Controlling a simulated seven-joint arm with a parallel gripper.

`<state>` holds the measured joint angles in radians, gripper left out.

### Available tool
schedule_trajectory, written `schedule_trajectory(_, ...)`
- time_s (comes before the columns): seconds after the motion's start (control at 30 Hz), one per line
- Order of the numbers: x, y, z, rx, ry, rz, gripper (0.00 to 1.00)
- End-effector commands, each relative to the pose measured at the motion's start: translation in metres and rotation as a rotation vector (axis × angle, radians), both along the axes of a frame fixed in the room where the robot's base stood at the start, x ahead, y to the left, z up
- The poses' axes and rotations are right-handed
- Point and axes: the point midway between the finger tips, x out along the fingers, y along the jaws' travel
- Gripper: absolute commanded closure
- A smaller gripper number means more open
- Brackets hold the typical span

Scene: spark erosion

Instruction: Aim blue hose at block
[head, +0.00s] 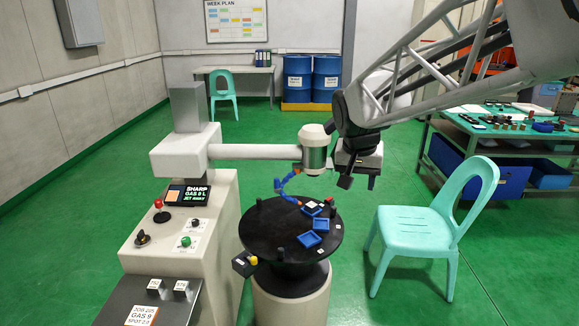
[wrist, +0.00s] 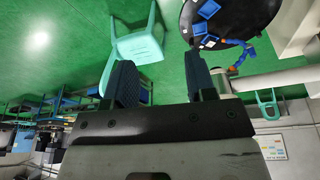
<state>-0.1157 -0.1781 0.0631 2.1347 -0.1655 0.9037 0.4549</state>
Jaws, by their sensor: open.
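The segmented blue hose (head: 286,187) hangs in a curve from beside the machine's grey head and ends in an orange tip low over the round black table (head: 262,238). In the wrist view the hose (wrist: 243,56) shows at the upper right. A small pale block (head: 311,205) appears to sit in a blue tray at the table's back right; its details are too small to tell. My gripper (head: 358,182) is open and empty, right of the machine head and apart from the hose. Its two dark fingers (wrist: 160,82) show spread in the wrist view.
Two more blue trays (head: 311,240) and several black posts stand on the table. The machine head (head: 315,155) and its horizontal arm are close to my gripper. A turquoise chair (head: 418,228) stands at right. A control console (head: 185,225) is at left.

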Motion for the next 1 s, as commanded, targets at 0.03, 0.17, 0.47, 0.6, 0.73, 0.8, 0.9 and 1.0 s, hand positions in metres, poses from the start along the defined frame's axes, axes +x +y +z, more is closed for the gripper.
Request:
schedule_trajectory(0.03, 0.013, 0.004, -0.002, -0.001, 0.001, -0.007, 0.49)
schedule_trajectory(0.17, 0.045, 0.014, -0.003, -0.006, -0.005, -0.031, 0.49)
schedule_trajectory(0.47, 0.117, 0.041, -0.015, -0.013, -0.02, -0.087, 0.49)
schedule_trajectory(0.6, 0.149, 0.055, -0.023, -0.016, -0.029, -0.113, 0.49)
schedule_trajectory(0.73, 0.18, 0.069, -0.032, -0.018, -0.037, -0.137, 0.49)
schedule_trajectory(0.8, 0.195, 0.077, -0.038, -0.019, -0.042, -0.148, 0.49)
schedule_trajectory(0.9, 0.218, 0.088, -0.046, -0.022, -0.049, -0.167, 0.49)
schedule_trajectory(1.0, 0.24, 0.1, -0.056, -0.022, -0.056, -0.185, 0.49)
